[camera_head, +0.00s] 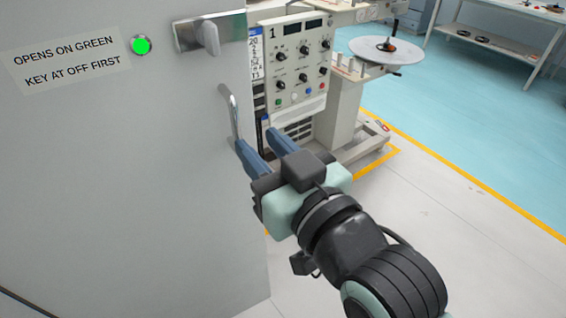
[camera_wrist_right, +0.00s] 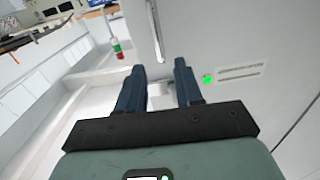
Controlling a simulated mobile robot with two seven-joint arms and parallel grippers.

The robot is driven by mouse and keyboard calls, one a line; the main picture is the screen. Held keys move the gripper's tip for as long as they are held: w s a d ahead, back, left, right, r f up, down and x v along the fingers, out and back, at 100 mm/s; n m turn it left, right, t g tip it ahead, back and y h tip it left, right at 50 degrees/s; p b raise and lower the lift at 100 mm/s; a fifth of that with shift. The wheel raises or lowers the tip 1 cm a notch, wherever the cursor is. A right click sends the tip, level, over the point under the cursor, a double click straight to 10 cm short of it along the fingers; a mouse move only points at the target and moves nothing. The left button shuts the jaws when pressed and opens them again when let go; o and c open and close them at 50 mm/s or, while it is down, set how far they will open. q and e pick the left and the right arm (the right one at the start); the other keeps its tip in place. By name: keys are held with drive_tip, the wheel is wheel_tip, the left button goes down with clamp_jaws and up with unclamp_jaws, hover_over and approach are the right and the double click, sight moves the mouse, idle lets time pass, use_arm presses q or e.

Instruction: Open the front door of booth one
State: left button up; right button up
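The grey door (camera_head: 130,190) of the booth fills the left of the head view; whether it is ajar is unclear. It carries a label reading "OPENS ON GREEN / KEY AT OFF FIRST" (camera_head: 68,62), a lit green lamp (camera_head: 141,45) and a metal plate with a turn knob (camera_head: 209,36). A vertical metal handle (camera_head: 230,108) is near its right edge. My right gripper (camera_head: 255,139) is open, with its blue fingertips by the handle's lower end. In the wrist view the handle (camera_wrist_right: 156,30) lines up with the finger gap; contact is unclear. My left gripper is out of view.
A control panel marked 1 (camera_head: 297,60), with several knobs, stands beyond the door's edge. A machine with a round disc (camera_head: 386,49) is behind it. Yellow tape (camera_head: 470,180) edges the blue floor. The pale floor at right is clear.

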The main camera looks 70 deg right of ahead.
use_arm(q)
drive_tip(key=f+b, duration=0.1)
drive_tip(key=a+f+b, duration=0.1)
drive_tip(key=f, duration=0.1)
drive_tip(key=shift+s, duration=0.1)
use_arm(e)
drive_tip(key=v, duration=0.4)
drive_tip(key=shift+s+a, duration=0.15)
drive_tip(key=shift+s, duration=0.05)
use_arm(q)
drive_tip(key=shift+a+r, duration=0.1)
